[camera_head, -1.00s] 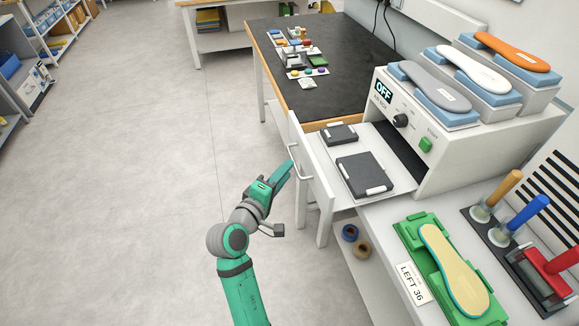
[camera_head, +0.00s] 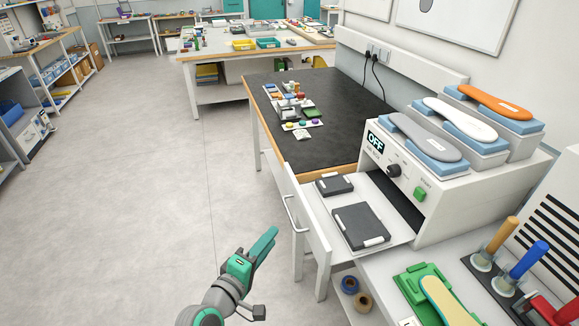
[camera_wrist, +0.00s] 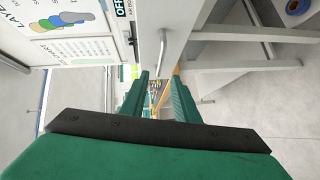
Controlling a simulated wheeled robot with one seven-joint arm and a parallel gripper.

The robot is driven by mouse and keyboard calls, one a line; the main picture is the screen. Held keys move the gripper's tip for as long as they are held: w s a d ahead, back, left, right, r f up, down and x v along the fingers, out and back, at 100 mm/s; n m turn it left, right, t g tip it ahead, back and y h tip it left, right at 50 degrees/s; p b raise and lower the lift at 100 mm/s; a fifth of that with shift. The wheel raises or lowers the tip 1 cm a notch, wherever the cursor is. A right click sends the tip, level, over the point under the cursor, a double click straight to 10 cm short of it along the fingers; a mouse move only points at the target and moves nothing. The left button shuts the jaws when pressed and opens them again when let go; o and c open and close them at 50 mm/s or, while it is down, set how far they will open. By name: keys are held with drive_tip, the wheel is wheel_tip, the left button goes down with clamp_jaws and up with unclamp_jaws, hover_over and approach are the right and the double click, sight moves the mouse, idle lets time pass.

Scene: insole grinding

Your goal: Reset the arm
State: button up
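My gripper (camera_head: 262,248) is at the bottom of the head view, over the floor and left of the machine's open drawer. Its green fingers point up and right in that view. The wrist view shows the two fingers (camera_wrist: 160,100) apart with nothing held between them. The white drawer front (camera_head: 307,212) with its metal handle (camera_head: 290,214) stands beside my gripper, apart from it in the head view. The handle also shows past the fingertips in the wrist view (camera_wrist: 162,50).
Two dark blocks (camera_head: 361,226) lie in the drawer. The white machine (camera_head: 440,195) reads OFF and carries insoles. A green fixture (camera_head: 412,285) with an insole and upright tools stand at lower right. A dark-topped table (camera_head: 330,125) is behind. The floor (camera_head: 130,210) at left is clear.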

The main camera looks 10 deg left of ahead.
drive_tip(key=s+d+f+m+g+y, duration=0.1)
drive_tip(key=s+d+f+y, duration=0.15)
drive_tip(key=s+f, duration=0.6)
drive_tip(key=s+d+f+m+y, duration=0.2)
drive_tip(key=s+f+y, duration=0.1)
drive_tip(key=s+f, duration=0.5)
drive_tip(key=s+d+r+m, duration=0.1)
drive_tip(key=s+d+m, duration=0.1)
drive_tip(key=s, duration=0.4)
drive_tip(key=s+d+r+m, duration=0.1)
drive_tip(key=s+d+m, duration=0.2)
drive_tip(key=s, duration=0.4)
drive_tip(key=s+d+r+m+t, duration=0.1)
drive_tip(key=s+d+m, duration=0.1)
drive_tip(key=s+m, duration=0.2)
drive_tip(key=s, duration=0.2)
drive_tip(key=shift+s+d, duration=0.25)
drive_tip(key=shift+s, duration=0.15)
drive_tip(key=shift+w, duration=0.1)
idle(0.4)
